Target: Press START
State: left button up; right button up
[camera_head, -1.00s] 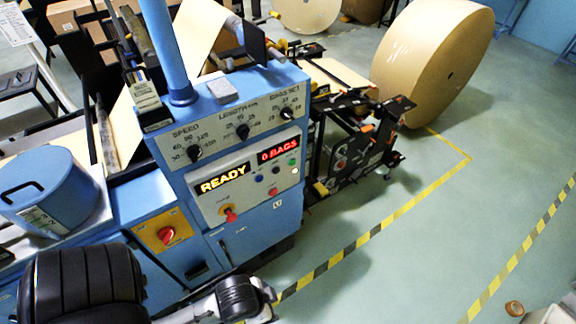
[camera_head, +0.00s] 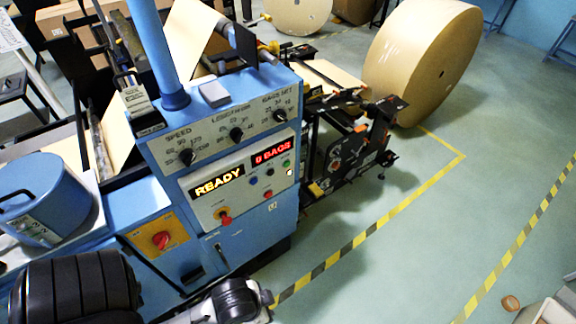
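The blue machine's control panel (camera_head: 228,205) faces me near the middle of the head view. Its amber display (camera_head: 217,182) reads READY and its red display (camera_head: 271,152) reads 0 BAGS. Small buttons sit below the red display: a green one (camera_head: 285,163), a blue one (camera_head: 253,180), a white one (camera_head: 290,172) and a red one (camera_head: 267,194). Their labels are too small to read, so I cannot tell which is START. Links of my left arm cross the bottom left, below the panel and apart from the buttons. I make out no fingers of either gripper.
Three black knobs, including the LENGTH knob (camera_head: 236,134), sit above the displays. A red rotary switch (camera_head: 161,240) is on a yellow plate at lower left. A large kraft roll (camera_head: 420,65) stands behind. Yellow-black floor tape (camera_head: 340,250) marks open floor at right.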

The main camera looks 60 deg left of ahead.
pick_arm(q)
grip_shut()
dwell(1.1)
